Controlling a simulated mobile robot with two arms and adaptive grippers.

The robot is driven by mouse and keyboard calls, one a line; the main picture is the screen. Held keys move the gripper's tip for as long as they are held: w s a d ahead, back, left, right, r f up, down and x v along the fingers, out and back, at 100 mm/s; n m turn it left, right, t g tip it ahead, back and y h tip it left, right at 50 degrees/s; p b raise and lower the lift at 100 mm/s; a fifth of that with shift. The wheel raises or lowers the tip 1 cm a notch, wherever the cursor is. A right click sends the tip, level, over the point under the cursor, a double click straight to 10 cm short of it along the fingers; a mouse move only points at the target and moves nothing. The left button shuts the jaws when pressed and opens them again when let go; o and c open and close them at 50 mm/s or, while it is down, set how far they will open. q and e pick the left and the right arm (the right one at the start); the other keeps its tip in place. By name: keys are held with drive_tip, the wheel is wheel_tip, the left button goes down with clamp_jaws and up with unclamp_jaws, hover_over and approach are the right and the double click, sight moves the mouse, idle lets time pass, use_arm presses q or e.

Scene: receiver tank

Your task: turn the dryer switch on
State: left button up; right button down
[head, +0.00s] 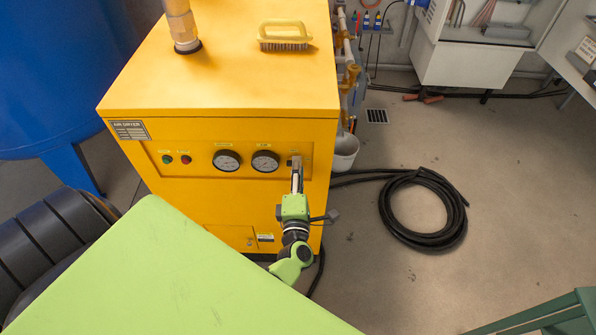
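The yellow air dryer (175,192) stands upright in the middle of the head view. Its front panel has a green and a red indicator, two round gauges (265,161) and, at the right end, the dryer switch (290,162). The switch's position is too small to read.
A yellow-handled brush (284,33) and a pipe (182,22) are on the dryer's top. A blue tank (60,75) stands at left. A grey bucket (344,150) and coiled black hose (440,237) are at right. A flat green surface (160,270) fills the lower left.

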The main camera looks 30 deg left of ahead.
use_arm(q)
drive_tip(key=s+d+n+b, duration=0.7)
drive_tip(key=s+n+b, duration=0.4)
drive_tip(key=n, duration=0.5)
drive_tip(key=d+f+m+h, duration=0.3)
drive_tip(key=f+m, duration=0.5)
drive_tip(key=s+d+f+m+g+h+p, duration=0.1)
drive_tip(key=d+f+m+h, duration=0.3)
drive_tip(key=f+m, duration=0.4)
drive_tip(key=s+d+f+m+h, duration=0.1)
drive_tip(key=d+f+m+h, duration=0.2)
drive_tip(key=f+m, duration=0.5)
drive_tip(key=shift+d+f+m+h, duration=0.25)
drive_tip(key=shift+f+m+h, duration=0.05)
drive_tip(key=shift+f, duration=0.4)
